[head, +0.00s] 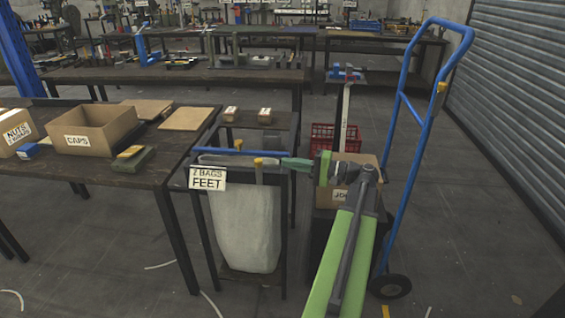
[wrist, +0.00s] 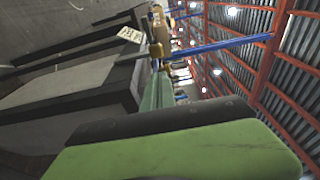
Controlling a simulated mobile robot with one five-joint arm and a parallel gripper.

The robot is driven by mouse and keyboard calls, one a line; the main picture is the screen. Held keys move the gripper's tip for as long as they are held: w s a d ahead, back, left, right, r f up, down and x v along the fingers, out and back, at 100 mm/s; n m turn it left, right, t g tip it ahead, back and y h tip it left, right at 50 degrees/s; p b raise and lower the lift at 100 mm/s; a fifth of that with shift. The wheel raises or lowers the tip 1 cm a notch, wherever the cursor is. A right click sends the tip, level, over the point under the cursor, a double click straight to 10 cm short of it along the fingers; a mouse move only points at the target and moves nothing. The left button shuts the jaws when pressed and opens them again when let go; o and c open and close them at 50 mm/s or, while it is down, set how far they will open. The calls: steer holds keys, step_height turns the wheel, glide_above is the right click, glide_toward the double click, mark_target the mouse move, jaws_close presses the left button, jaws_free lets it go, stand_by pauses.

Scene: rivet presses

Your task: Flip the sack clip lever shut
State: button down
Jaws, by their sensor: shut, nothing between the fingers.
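A blue bar (head: 238,153) lies across the sack's top and looks like the sack clip. A yellow-tipped piece (head: 258,162) stands at the sack mouth just below the bar; I cannot tell for sure if it is the lever. My gripper (head: 293,164) is shut and empty, pointing left at the bar's right end. I cannot tell whether they touch. In the wrist view, my gripper (wrist: 158,88) points toward a tan-yellow part (wrist: 157,48) and a blue bar (wrist: 215,46).
A table at left holds a "CAPS" box (head: 90,130) and a "NUTS" box (head: 14,134). A blue hand truck (head: 411,170) stands close on the right, with a red crate (head: 335,138) behind my arm. Floor is clear in front.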

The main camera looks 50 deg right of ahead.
mark_target(259, 172)
steer(key=x, duration=0.8)
steer(key=shift+w, duration=0.2)
